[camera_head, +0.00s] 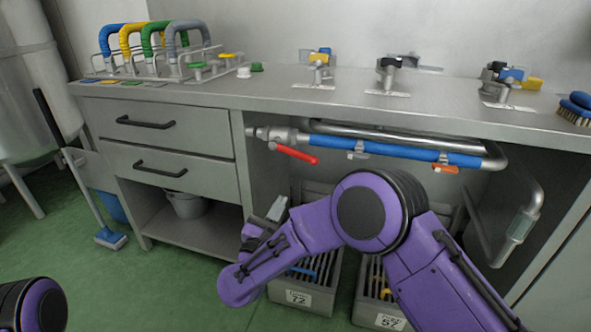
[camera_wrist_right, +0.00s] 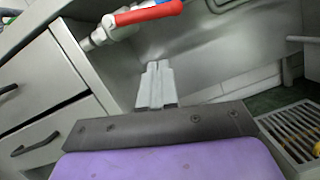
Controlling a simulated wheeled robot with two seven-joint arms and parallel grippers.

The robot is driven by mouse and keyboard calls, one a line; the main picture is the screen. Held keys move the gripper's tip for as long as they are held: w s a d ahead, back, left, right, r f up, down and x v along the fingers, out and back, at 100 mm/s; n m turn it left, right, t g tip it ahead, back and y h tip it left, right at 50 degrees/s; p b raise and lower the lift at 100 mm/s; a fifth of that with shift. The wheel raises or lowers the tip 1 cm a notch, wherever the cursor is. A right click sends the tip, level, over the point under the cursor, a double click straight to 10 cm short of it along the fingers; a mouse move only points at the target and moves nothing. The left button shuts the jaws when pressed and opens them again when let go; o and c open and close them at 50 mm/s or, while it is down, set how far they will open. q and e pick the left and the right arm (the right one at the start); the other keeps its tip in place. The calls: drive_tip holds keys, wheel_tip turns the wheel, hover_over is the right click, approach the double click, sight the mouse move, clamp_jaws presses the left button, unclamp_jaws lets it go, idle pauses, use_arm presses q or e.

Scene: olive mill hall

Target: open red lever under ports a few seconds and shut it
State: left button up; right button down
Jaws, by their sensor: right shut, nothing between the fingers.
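The red lever (camera_head: 295,154) sits on a metal valve (camera_head: 277,135) at the left end of the pipe under the counter. The lever slants slightly down to the right, close to the pipe's line. In the right wrist view the red lever (camera_wrist_right: 146,12) shows at the top. My right gripper (camera_head: 279,206) is shut and empty, below the lever and apart from it. Its fingers also show in the wrist view (camera_wrist_right: 157,68), pointing toward the pipe. The ports (camera_head: 317,70) stand on the counter top above. Of my left arm only a purple link shows at the bottom left; its gripper is out of view.
A blue-sleeved pipe (camera_head: 395,148) runs right from the valve, with an orange handle (camera_head: 445,169) beneath. Drawers (camera_head: 170,128) stand left of the open bay. Slatted crates (camera_head: 310,283) stand on the floor below. Coloured hose loops (camera_head: 152,40) sit on the counter.

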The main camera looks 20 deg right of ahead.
sight(293, 153)
drive_tip(key=w+d+r, duration=0.5)
drive_tip(key=w+d, duration=0.1)
drive_tip(key=shift+w+b, duration=0.25)
drive_tip(key=shift+b, duration=0.2)
